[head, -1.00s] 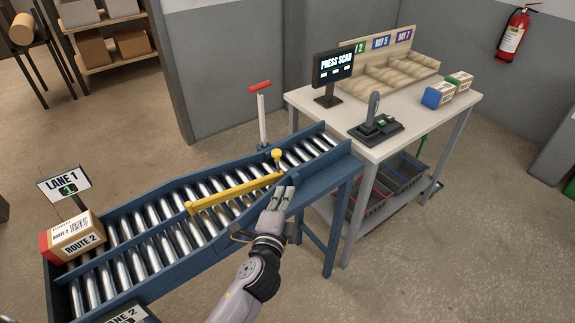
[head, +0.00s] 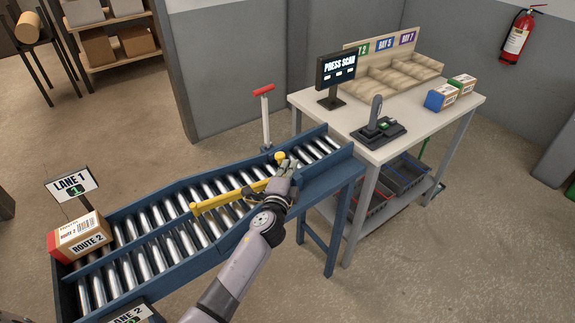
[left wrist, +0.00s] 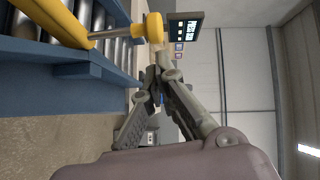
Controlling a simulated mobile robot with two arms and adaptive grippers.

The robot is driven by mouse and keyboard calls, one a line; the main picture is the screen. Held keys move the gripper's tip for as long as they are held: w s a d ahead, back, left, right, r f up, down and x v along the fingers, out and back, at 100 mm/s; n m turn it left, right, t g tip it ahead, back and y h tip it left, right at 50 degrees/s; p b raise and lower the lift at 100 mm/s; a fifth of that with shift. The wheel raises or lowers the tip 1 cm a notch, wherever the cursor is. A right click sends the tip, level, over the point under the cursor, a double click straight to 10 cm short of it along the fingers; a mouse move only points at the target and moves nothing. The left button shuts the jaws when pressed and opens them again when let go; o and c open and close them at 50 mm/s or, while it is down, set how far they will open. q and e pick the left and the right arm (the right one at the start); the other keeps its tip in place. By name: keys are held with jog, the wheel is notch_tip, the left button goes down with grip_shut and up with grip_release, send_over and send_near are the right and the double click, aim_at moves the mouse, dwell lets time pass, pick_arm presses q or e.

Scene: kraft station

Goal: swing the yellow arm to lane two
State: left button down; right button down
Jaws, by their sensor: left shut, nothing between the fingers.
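The yellow arm (head: 230,197) lies across the blue roller conveyor (head: 205,262), from a pivot end near the far side of the divider to a post with a yellow knob (head: 279,156). My left gripper (head: 285,168) is shut and empty, close to the knob end, partly covering that end of the arm. In the left wrist view the yellow knob (left wrist: 154,28) is just beyond the shut fingertips (left wrist: 160,68); I cannot tell whether they touch. A Lane 2 sign (head: 130,313) is at the bottom edge. My right gripper is not in view.
A Route 2 box (head: 82,237) sits on rollers at the lane 1 end, by the Lane 1 sign (head: 71,184). A red-handled post (head: 264,92) stands behind the conveyor. A table (head: 415,133) with a "PRESS SCAN" screen (head: 336,67) stands at the right.

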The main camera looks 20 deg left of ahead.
pick_arm(q)
jog(key=shift+w+a+f, duration=0.1)
jog(key=shift+w+a, duration=0.15)
jog(key=shift+a, duration=0.1)
jog(key=w+a+n+g+y+b, duration=0.1)
jog(key=w+a+n+y+b, duration=0.3)
jog(key=w+a+b, duration=0.4)
jog(key=shift+w+a+r+g+y+b, duration=0.25)
jog(key=shift+w+y+b, duration=0.45)
jog(key=shift+b, duration=0.4)
jog(key=shift+a, duration=0.15)
